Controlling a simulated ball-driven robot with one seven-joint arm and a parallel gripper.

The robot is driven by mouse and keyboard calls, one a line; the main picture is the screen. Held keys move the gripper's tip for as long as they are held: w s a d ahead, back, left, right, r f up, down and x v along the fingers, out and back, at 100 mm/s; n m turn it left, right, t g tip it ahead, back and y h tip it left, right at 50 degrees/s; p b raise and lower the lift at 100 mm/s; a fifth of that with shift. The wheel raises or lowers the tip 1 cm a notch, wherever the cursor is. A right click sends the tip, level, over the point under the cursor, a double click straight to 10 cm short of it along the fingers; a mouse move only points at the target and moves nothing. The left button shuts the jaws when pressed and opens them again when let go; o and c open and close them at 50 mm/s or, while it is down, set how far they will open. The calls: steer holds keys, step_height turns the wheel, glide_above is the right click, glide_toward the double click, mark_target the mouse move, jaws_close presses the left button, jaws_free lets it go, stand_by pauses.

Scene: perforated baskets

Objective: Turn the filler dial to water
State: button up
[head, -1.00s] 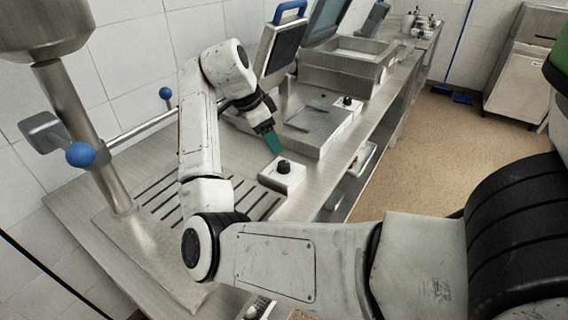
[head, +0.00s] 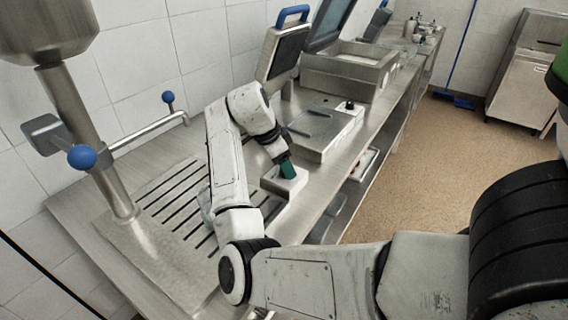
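The near dial's white box (head: 292,188) sits on the steel counter by its front edge, right of the slotted drain. Its black knob is hidden behind my gripper. My gripper (head: 288,173), with teal fingers, points down at the top of this box, where the knob is. I cannot tell whether the fingers touch the knob or are shut on it. The knob's setting and any label are not readable. The filler (head: 75,120) is a steel column with blue balls at the left.
A second black dial (head: 349,105) is farther back beside a steel unit (head: 318,135). A tilted screen with a blue handle (head: 292,14) stands behind my arm. The slotted drain (head: 175,200) lies left.

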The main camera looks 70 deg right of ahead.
steer(key=c, duration=0.9)
steer(key=shift+r+p, duration=0.1)
steer(key=shift+p, duration=0.2)
steer(key=n+p, duration=0.1)
steer(key=n, duration=0.1)
steer(key=n+t+p, duration=0.1)
steer(key=n+p, duration=0.1)
steer(key=shift+s+r+h, duration=0.1)
steer(key=shift+r+h, duration=0.1)
steer(key=shift+h, duration=0.2)
steer(key=n+t+p, duration=0.1)
steer(key=n+p, duration=0.1)
steer(key=n+t+p, duration=0.1)
steer(key=n+p, duration=0.2)
steer(key=shift+s+a+h+p, duration=0.1)
steer(key=shift+s+h+p, duration=0.05)
steer(key=shift+h+p, duration=0.2)
steer(key=n+t+p, duration=0.2)
steer(key=n+p, duration=0.2)
steer(key=shift+n, duration=0.4)
steer(key=shift+f+n+t+y+p, duration=0.1)
steer(key=shift+n+t+y+p, duration=0.3)
steer(key=shift+n, duration=0.6)
steer(key=shift+f+n+t+y+p, duration=0.1)
steer(key=shift+n+t+y+p, duration=0.3)
steer(key=shift+n, duration=0.6)
